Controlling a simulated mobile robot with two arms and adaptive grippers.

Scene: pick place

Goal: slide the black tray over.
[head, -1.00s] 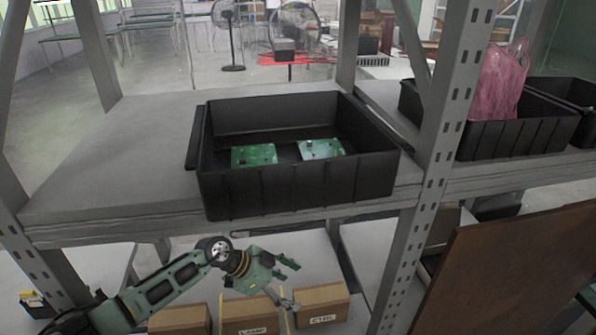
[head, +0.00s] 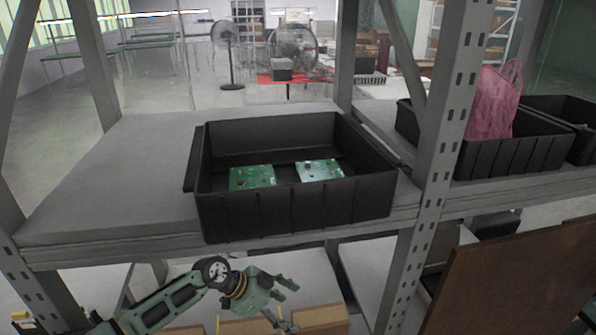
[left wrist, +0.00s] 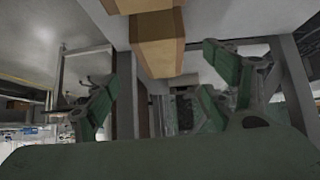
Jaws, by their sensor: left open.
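The black tray (head: 300,212) sits on the upper grey shelf board, its front wall near the board's front edge. Two green circuit boards lie flat inside it, a left one (head: 252,178) and a right one (head: 320,170). My left gripper (head: 288,305) is open and empty, below the shelf board and in front of it, apart from the tray. Its spread fingers also show in the left wrist view (left wrist: 165,90), where the tray cannot be made out. My right gripper is not in view.
The board (head: 110,190) left of the tray is bare. A grey slotted upright (head: 440,150) stands right of the tray. Beyond it is another black bin (head: 515,158) with a pink bag (head: 493,100). Cardboard boxes (head: 320,319) sit below, near my gripper.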

